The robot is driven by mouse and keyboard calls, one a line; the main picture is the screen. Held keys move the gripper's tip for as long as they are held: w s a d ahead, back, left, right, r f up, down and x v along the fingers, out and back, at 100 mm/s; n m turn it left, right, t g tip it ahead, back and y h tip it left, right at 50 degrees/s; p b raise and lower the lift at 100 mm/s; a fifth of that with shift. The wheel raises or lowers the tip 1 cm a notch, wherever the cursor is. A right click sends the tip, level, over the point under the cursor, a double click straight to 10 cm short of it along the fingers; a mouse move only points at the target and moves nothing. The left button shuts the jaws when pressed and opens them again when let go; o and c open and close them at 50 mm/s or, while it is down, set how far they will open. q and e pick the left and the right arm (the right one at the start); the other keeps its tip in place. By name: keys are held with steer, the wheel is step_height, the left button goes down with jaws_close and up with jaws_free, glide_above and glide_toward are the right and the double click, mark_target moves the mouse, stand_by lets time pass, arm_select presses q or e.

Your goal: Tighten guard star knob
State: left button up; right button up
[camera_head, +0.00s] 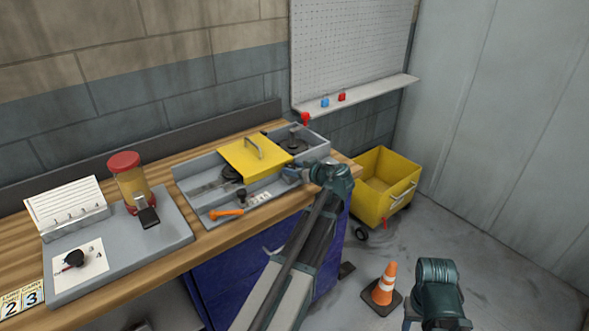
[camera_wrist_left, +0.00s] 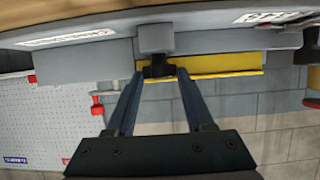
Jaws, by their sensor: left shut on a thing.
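The yellow guard (camera_head: 255,158) with a grey handle sits over the grey metal tray (camera_head: 208,224) on the bench. My left gripper (camera_head: 288,173) reaches the guard's right front side. In the left wrist view my left gripper (camera_wrist_left: 160,73) is shut on a black star knob (camera_wrist_left: 158,67). The knob sits against a grey block (camera_wrist_left: 156,38), with the yellow guard (camera_wrist_left: 222,64) behind it. In the head view the arm and gripper hide this knob. Part of my right arm (camera_head: 437,290) shows at the lower right; its fingers are not visible.
An orange-handled tool (camera_head: 226,213) lies in the tray's front. A grey board (camera_head: 170,240) with a red-lidded jar (camera_head: 127,180) stands left. A yellow cart (camera_head: 372,196) and an orange cone (camera_head: 384,285) stand on the floor. A pegboard (camera_head: 345,50) hangs behind.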

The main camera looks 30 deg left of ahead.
arm_select(q)
jaws_close()
steer(key=shift+s+a+m+t+h, duration=0.1)
steer(key=shift+s+m+t+h, duration=0.35)
steer(key=shift+m+t, duration=0.3)
steer(key=shift+s+a+m+t+h, duration=0.1)
steer(key=shift+m+t+h, duration=0.15)
steer(key=shift+m+t, duration=0.2)
steer(key=shift+a+m+t+h, duration=0.1)
steer(key=shift+m+t+h, duration=0.8)
steer(key=shift+m+t, duration=0.25)
steer(key=o, duration=0.9)
jaws_free()
steer(key=shift+o, duration=0.2)
